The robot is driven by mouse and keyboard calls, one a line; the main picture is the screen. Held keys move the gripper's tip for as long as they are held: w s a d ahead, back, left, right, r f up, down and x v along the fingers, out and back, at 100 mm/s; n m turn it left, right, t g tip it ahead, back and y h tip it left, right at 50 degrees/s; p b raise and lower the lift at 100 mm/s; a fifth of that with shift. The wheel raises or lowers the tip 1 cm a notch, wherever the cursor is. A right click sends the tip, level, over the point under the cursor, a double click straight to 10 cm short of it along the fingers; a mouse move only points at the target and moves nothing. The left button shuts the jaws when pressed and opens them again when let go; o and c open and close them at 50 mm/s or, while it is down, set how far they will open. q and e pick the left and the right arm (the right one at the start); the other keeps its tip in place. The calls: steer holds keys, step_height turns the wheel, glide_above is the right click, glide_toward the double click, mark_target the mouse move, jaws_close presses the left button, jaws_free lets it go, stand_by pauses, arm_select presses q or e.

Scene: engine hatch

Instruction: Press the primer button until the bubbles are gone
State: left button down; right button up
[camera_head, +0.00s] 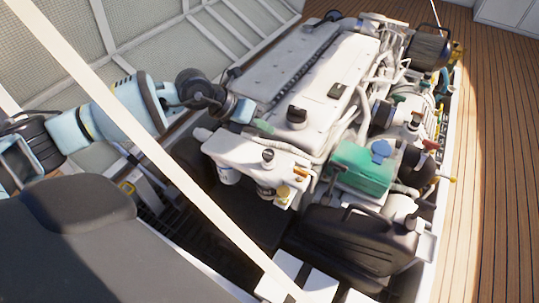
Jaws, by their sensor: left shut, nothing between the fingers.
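The engine (312,75) fills the middle of the view. A white filter bracket (238,146) sits at its near end. A small black knob (268,156) stands on top of this bracket; it looks like the primer button, but I cannot be sure. A pale filter bowl (229,175) and a darker one (265,191) hang below; bubbles are too small to tell. My left gripper (250,117) is shut and empty, just above and behind the bracket, up and left of the knob and apart from it. My right gripper is not in view.
A teal box with a blue cap (378,152) and a black tank (355,237) stand right of the bracket. A pale diagonal bar (150,148) crosses the near left. Wooden deck (492,165) lies clear at the right.

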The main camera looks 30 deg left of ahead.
arm_select(q)
steer(key=b, duration=0.3)
glide_above(264, 154)
step_height(264, 154, down, 4)
steer(key=shift+f, duration=1.1)
stand_by(0.7)
steer(key=shift+f, duration=0.1)
steer(key=shift+f, duration=0.3)
